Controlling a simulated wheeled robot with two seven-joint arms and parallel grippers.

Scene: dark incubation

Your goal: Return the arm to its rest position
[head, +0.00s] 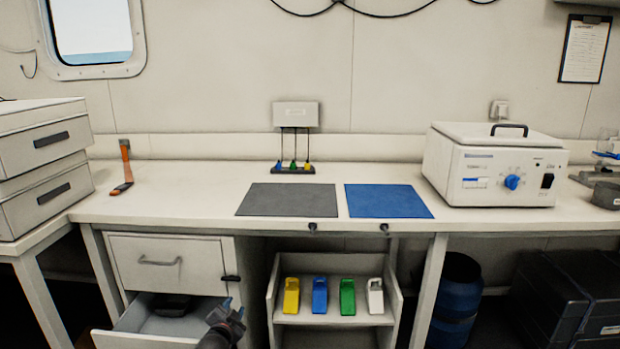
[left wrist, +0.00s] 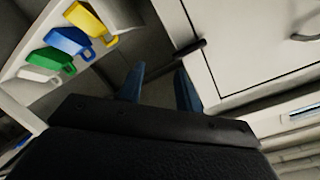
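My left gripper (head: 227,308) is low in the head view, at the right side of the pulled-out lower drawer (head: 140,340). Its two blue fingers (left wrist: 160,82) stand apart in the left wrist view with nothing between them. In that view the fingers are near the pale drawer cabinet (left wrist: 245,45) and a dark latch-like bar (left wrist: 190,50). Whether they touch it I cannot tell. My right arm and right gripper are not in view.
The open drawer holds a dark object (head: 172,304). A low shelf (head: 335,320) right of the gripper carries yellow, blue, green and white holders. Above, the bench (head: 190,205) bears a grey mat (head: 287,199), a blue mat (head: 388,201) and a white lidded machine (head: 493,170).

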